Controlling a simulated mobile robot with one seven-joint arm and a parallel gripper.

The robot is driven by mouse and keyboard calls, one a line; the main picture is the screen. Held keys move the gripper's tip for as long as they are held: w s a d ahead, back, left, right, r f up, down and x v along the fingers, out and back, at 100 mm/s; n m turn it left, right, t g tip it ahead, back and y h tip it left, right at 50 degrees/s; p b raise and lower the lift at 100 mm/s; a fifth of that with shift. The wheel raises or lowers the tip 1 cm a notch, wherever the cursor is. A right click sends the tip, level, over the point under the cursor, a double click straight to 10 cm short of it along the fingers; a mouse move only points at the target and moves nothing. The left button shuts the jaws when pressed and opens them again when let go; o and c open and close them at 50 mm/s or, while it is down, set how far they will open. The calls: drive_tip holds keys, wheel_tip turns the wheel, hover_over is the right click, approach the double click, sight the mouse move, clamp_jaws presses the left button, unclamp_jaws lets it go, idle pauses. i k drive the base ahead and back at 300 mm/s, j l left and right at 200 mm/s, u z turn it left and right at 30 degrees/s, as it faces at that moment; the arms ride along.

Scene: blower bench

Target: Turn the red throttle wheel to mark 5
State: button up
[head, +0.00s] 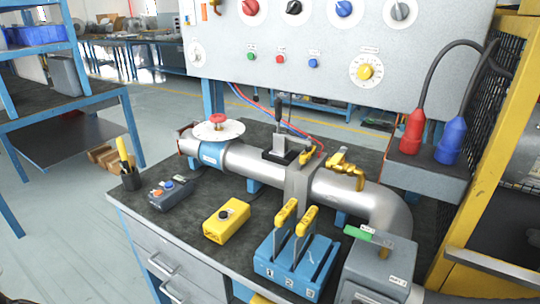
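The red throttle wheel (217,118) sits on top of a white round dial plate (232,131). The plate is mounted over the blue collar (213,156) near the left end of the grey pipe on the bench. The marks on the plate are too small to read, so I cannot tell which mark the wheel points to. My gripper does not show in the head view. Nothing covers the wheel from this side.
A control panel (300,62) with knobs stands behind the pipe. A black-handled lever (279,112) rises right of the wheel. In front lie a grey control box (170,193), a yellow box (227,220) and a blue slotted block (294,265).

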sight(217, 119)
drive_tip(key=u, duration=1.2)
drive_tip(key=i+l+u, duration=0.1)
drive_tip(key=l+u, duration=0.15)
drive_tip(key=i+l+u, duration=0.1)
drive_tip(key=l+u, duration=0.15)
drive_tip(key=l, duration=0.2)
